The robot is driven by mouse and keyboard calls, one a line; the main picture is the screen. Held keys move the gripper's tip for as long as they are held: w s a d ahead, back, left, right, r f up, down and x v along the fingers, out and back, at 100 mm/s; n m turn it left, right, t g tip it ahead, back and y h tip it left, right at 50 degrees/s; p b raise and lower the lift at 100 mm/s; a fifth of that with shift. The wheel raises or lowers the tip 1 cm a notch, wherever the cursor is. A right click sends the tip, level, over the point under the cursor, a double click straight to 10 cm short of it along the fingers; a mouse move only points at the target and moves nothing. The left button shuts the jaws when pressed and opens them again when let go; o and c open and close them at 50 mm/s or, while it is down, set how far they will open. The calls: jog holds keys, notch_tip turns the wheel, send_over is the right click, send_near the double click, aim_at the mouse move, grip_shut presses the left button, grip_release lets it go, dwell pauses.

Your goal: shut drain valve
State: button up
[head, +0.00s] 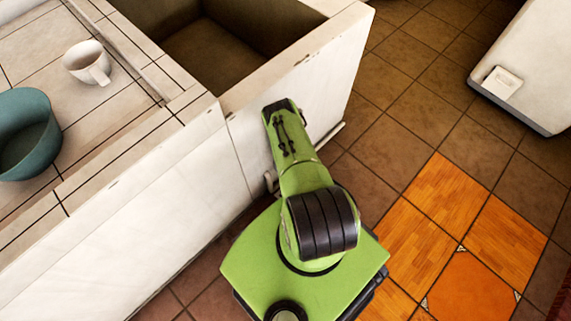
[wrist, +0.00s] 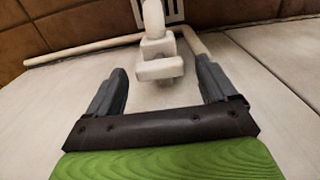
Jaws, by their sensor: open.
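The drain valve (wrist: 158,68) is a pale, off-white fitting with a blocky handle, low on the white basin wall (wrist: 50,112). In the wrist view it stands just beyond and between the fingertips of my gripper (wrist: 162,80). The two grey fingers are spread wide, one to each side of it. A gap shows on both sides, and I see no contact. Whether the valve is open or shut I cannot tell. In the head view my green arm reaches to the basin's front and hides the valve and my gripper.
A pale pipe (wrist: 80,50) runs sideways from the valve. The basin (head: 295,75) rises above it. A white cup (head: 87,65) and a teal bowl (head: 35,158) stand on the tiled counter. Tiled floor (head: 410,115) is clear to the right, up to a white unit (head: 525,70).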

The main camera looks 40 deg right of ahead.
jog(key=shift+f, duration=0.2)
jog(key=c, duration=1.1)
jog(key=shift+o, duration=0.2)
jog(key=shift+m, duration=0.4)
jog(key=m, duration=0.3)
jog(key=shift+m, duration=1.7)
jog(key=o, duration=1.1)
jog(key=shift+c, duration=0.2)
